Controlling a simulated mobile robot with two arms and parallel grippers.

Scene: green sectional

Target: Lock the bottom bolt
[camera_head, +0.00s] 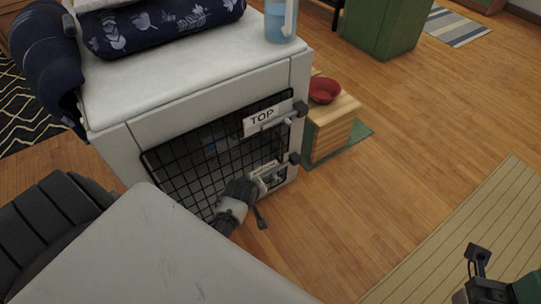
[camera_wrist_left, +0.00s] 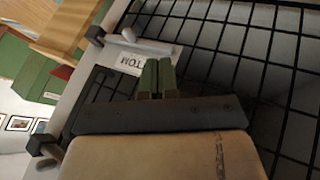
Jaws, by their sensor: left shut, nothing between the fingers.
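The crate door (camera_head: 185,165) is a black wire grid on a white cabinet. The bottom bolt is a silver bar, seen in the wrist view (camera_wrist_left: 150,46) beside a partly hidden label (camera_wrist_left: 128,62) reading "TOM". Its black catch (camera_wrist_left: 95,34) is just left of the bar there, and also shows in the head view (camera_head: 294,158). I cannot tell whether the bar enters the catch. My left gripper (camera_head: 262,180) is at the lower door; its green fingers (camera_wrist_left: 158,68) are together and empty, close to the label. My right gripper (camera_head: 478,255) is at lower right, away from the door.
The top bolt (camera_head: 278,120) lies by a "TOP" label (camera_head: 262,117), with its own black catch (camera_head: 300,109). A wooden stand (camera_head: 333,130) with a red bowl (camera_head: 323,90) is right of the cabinet.

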